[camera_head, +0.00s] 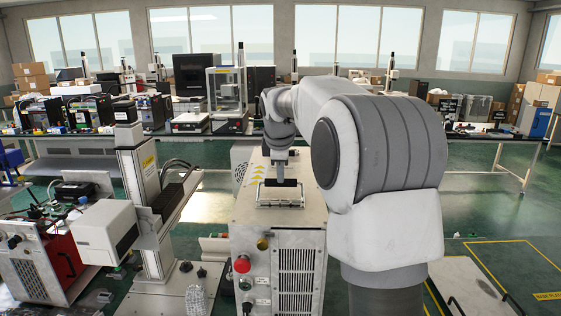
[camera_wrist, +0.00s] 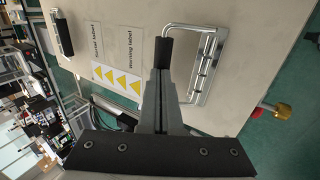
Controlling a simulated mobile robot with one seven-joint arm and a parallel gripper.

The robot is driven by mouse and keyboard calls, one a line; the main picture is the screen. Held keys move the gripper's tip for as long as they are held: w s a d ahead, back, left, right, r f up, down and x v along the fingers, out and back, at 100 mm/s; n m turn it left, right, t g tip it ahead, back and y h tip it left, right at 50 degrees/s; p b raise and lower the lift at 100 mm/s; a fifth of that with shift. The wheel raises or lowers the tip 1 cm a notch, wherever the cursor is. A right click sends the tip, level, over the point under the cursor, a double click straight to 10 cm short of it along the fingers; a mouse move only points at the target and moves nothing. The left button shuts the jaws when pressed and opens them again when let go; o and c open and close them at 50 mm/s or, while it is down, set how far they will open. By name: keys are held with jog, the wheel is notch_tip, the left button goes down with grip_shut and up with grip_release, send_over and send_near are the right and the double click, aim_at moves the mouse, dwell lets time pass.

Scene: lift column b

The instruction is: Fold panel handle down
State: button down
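The panel handle is a metal U-shaped bar with a black grip and a hinged metal bracket (camera_wrist: 205,65), on the beige top of a cabinet. Its black grip (camera_wrist: 163,48) stands up off the panel in the wrist view. In the head view the bracket (camera_head: 280,201) lies at the near side of the cabinet top, with the black grip just above it. My gripper (camera_wrist: 162,75) has its grey fingers close together, with the tips at the black grip. They hide the grip's lower part, and I cannot tell whether they touch or clasp it. My gripper also shows in the head view (camera_head: 280,172).
A second handle (camera_wrist: 62,34) and yellow warning labels (camera_wrist: 115,77) are on the same panel. A red button (camera_head: 242,264) and knobs sit on the cabinet front. A white column machine (camera_head: 137,175) stands close to the left. Open floor (camera_head: 490,220) lies to the right.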

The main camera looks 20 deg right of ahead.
jog(key=shift+w+d+f+p, duration=0.35)
jog(key=shift+w+f+p, duration=0.25)
jog(key=shift+w+p, duration=0.15)
jog(key=shift+f, duration=0.15)
dwell(0.3)
